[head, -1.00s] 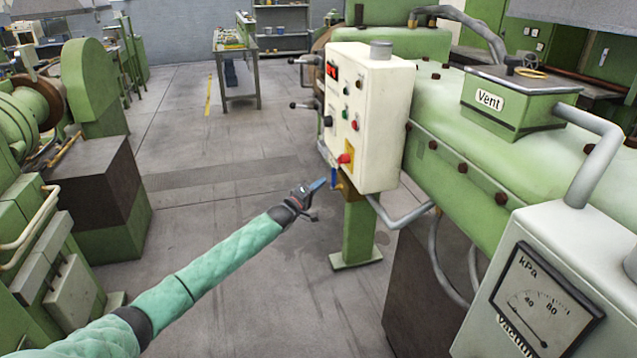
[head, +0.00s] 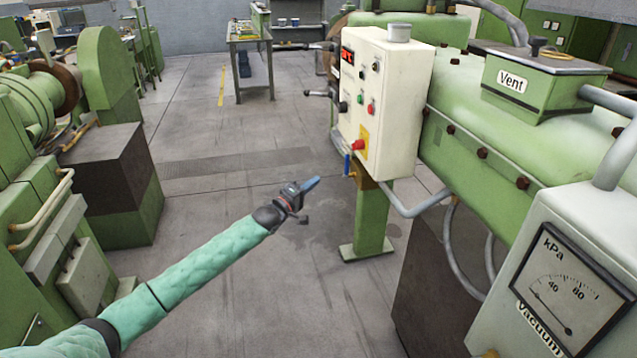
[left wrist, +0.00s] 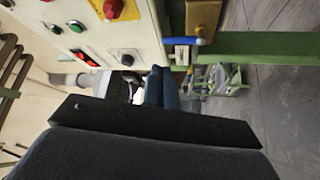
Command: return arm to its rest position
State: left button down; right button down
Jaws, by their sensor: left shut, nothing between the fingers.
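My left arm, in a green padded sleeve, reaches in from the lower left of the head view. Its gripper (head: 311,184) is shut and empty, with blue fingertips held together over the open floor, left of the control box (head: 395,105). The fingers (left wrist: 162,88) also show together in the left wrist view, with nothing between them. A gap separates the fingertips from the box and from the blue-handled valve (head: 347,165) under it. My right gripper is not in view.
The box has a red knob (head: 358,145) and stands by a green post (head: 372,220). The green extruder with its Vent box (head: 520,90) and a vacuum gauge (head: 565,290) fill the right. Green machinery (head: 35,200) stands at left. Grey floor (head: 215,180) between is clear.

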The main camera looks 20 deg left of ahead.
pick_arm(q)
notch_tip(320, 180, down, 7)
jog(key=a+m+g+y, duration=0.2)
jog(key=m+g+y, duration=0.2)
jog(key=m, duration=0.4)
jog(key=s+d+f+m+g+y, duration=0.1)
jog(key=s+d+f+g, duration=0.3)
jog(key=s+f, duration=0.5)
jog(key=s+d+f+m+g+y, duration=0.1)
jog(key=s+d+f+g, duration=0.3)
jog(key=s, duration=2.5)
jog(key=s+d+f+m+g+y, duration=0.1)
jog(key=s+d+f+g, duration=0.4)
jog(key=s+d+f, duration=0.6)
jog(key=s+f, duration=0.3)
jog(key=s, duration=0.5)
jog(key=shift+d, duration=0.4)
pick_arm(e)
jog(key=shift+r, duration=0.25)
